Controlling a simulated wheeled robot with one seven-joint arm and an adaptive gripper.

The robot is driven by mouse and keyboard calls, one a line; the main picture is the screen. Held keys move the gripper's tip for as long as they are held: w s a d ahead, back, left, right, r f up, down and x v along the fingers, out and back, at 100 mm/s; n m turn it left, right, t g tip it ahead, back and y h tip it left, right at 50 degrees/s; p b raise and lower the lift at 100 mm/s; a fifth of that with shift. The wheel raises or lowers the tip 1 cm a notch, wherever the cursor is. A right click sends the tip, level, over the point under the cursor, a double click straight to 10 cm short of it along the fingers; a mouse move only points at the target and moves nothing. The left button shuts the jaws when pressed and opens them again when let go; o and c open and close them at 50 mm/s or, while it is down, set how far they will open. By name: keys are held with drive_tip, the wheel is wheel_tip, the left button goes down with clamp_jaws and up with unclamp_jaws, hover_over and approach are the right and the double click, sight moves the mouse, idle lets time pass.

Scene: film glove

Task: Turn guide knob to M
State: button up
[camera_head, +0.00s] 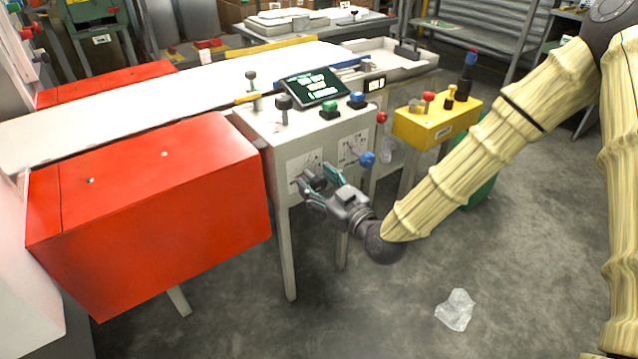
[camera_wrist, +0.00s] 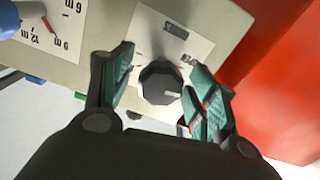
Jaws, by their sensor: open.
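A dark faceted knob (camera_wrist: 160,82) sits on a white label plate (camera_wrist: 187,38) on the cabinet front. Its pale pointer mark points right in the wrist view. The plate's lettering is upside down and partly covered, so I cannot read M. My gripper (camera_wrist: 163,68) is open, with one teal-padded finger on each side of the knob; contact is not clear. In the head view my gripper (camera_head: 318,182) is at the left plate (camera_head: 303,160) on the cabinet front and partly hides the knob.
A blue knob (camera_head: 367,159) with its own scale is beside it, right in the head view. A red box guard (camera_head: 160,215) stands close on the left. A yellow box (camera_head: 436,124) is to the right. Open floor lies in front, with a crumpled clear sheet (camera_head: 456,310).

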drive_tip(key=c, duration=1)
drive_tip(key=shift+c, duration=0.2)
